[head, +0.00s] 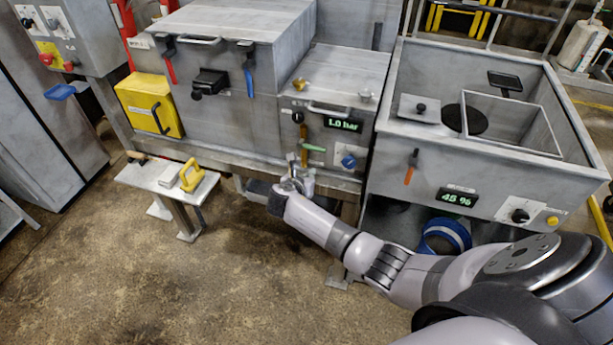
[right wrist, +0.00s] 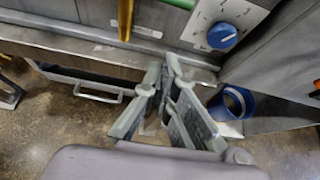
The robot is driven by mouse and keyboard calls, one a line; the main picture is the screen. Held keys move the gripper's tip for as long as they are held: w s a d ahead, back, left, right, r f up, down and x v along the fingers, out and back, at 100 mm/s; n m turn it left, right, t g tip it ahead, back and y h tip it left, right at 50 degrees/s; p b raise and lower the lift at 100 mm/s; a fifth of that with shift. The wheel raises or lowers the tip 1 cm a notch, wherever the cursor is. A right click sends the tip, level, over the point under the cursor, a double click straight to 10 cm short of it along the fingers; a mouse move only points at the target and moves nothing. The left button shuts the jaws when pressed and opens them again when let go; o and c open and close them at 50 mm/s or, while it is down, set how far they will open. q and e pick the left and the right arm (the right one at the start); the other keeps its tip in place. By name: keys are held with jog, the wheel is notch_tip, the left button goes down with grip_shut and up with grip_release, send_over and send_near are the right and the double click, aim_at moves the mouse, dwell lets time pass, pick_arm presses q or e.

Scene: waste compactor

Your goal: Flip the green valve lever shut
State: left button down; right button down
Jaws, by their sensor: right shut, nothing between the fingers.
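The green valve lever (head: 314,148) sticks out to the right, roughly level, from a brown upright pipe (head: 303,140) on the front of the middle cabinet. In the right wrist view a small green piece (right wrist: 182,3) shows at the top edge, beside the pipe (right wrist: 125,18). My right gripper (head: 298,180) is just below the pipe and lever, in front of the cabinet's lower edge, apart from the lever. In the right wrist view the gripper (right wrist: 164,68) is shut and empty, its fingertips close together. My left gripper is out of view.
A blue knob (head: 349,161) sits right of the lever, under a "1.0 bar" display (head: 343,124). A grey bin (head: 480,160) with an orange-handled lever stands at right. A small bench (head: 170,183) stands at left.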

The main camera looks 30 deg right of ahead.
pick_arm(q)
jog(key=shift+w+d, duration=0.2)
pick_arm(e)
jog(key=shift+v, duration=1.05)
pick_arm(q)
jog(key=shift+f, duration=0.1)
pick_arm(e)
jog(key=shift+w+a+f, duration=0.1)
jog(key=shift+a, duration=0.1)
